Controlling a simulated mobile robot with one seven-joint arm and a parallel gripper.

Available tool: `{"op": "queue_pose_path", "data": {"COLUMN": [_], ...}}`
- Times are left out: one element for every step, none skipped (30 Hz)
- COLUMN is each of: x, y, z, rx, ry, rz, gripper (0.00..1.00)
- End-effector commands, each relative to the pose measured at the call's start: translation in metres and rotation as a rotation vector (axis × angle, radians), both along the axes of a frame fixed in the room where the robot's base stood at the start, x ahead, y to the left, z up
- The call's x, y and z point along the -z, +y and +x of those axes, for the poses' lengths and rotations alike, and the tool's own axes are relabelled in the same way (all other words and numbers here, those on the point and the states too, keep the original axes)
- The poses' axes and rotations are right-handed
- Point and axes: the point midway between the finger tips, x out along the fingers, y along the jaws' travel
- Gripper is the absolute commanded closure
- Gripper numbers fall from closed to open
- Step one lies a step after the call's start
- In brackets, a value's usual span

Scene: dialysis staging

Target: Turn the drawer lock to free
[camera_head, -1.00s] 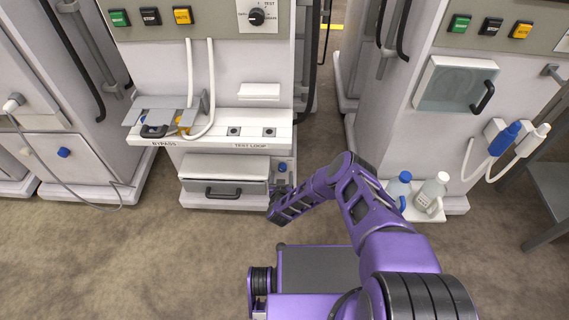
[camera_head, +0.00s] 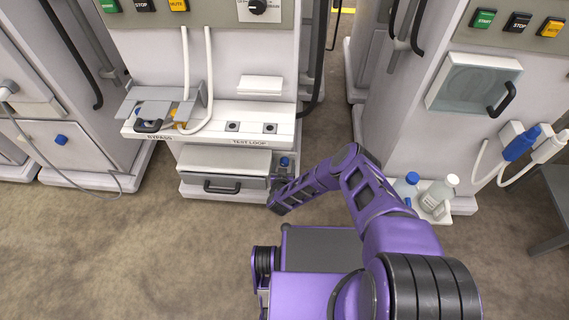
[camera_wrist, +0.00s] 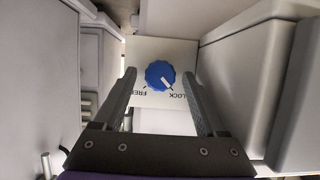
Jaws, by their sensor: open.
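The drawer lock is a round blue knob (camera_wrist: 160,74) on a white plate (camera_wrist: 150,99) in the wrist view. Its white pointer line aims down right at the word LOCK; FREE is printed at the lower left. My gripper (camera_wrist: 159,76) is open, with one finger on each side of the knob in the picture and visible gaps to it. I cannot tell whether the fingertips reach the knob's depth. In the head view the knob (camera_head: 284,161) sits right of the closed-looking drawer (camera_head: 225,163), with my gripper (camera_head: 279,184) just below it.
The drawer's dark handle (camera_head: 222,187) is left of the lock. A white ledge (camera_head: 190,131) with tubing juts out above. Bottles (camera_head: 438,195) stand on a low shelf at right.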

Motion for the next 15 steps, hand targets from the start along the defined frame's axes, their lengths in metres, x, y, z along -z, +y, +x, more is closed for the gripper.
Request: {"op": "queue_pose_path", "data": {"x": [0.0,0.0,0.0,0.0,0.0,0.0,0.0,0.0,0.0,0.0,0.0,0.0,0.0,0.0,-0.0001], "y": [0.0,-0.0001,-0.0001,-0.0001,-0.0001,-0.0001,-0.0001,-0.0001,-0.0001,-0.0001,-0.0001,-0.0001,-0.0001,-0.0001,-0.0001], "z": [0.0,0.0,0.0,0.0,0.0,0.0,0.0,0.0,0.0,0.0001,0.0001,0.0001,0.0001,0.0001,0.0001], "rx": [0.0,0.0,0.0,0.0,0.0,0.0,0.0,0.0,0.0,0.0,0.0,0.0,0.0,0.0,0.0], "ry": [0.0,0.0,0.0,0.0,0.0,0.0,0.0,0.0,0.0,0.0,0.0,0.0,0.0,0.0,0.0], "rz": [0.0,0.0,0.0,0.0,0.0,0.0,0.0,0.0,0.0,0.0,0.0,0.0,0.0,0.0,0.0], "gripper": [0.27,0.32,0.39,0.44,0.5,0.57,0.62,0.68,0.75,0.8,0.86,0.93,0.98,1.0,1.0]}}
